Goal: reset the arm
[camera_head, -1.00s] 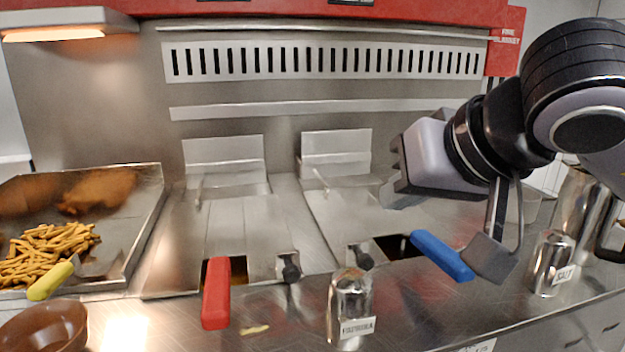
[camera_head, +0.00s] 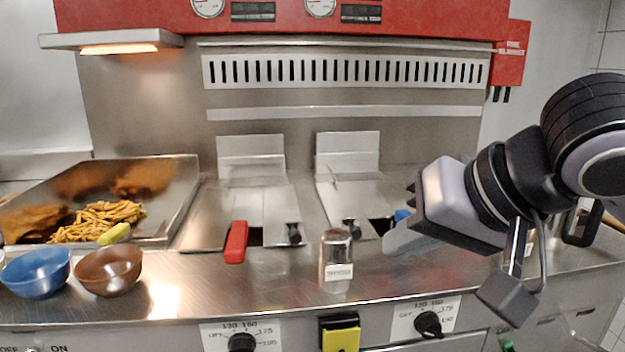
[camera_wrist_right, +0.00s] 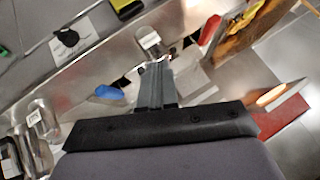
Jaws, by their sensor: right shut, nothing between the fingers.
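My right gripper (camera_head: 398,240) comes in from the right in the head view, above the counter in front of the right fryer. Its fingers are shut and empty; they also show together in the right wrist view (camera_wrist_right: 155,85). It hides most of the blue handle (camera_head: 402,215) of the right fryer basket. My left gripper is not in view.
A labelled metal shaker (camera_head: 336,262) stands on the counter left of the gripper. The left fryer has a red handle (camera_head: 236,242). At left are a fries tray (camera_head: 183,190), a blue bowl (camera_head: 36,272) and a brown bowl (camera_head: 108,271).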

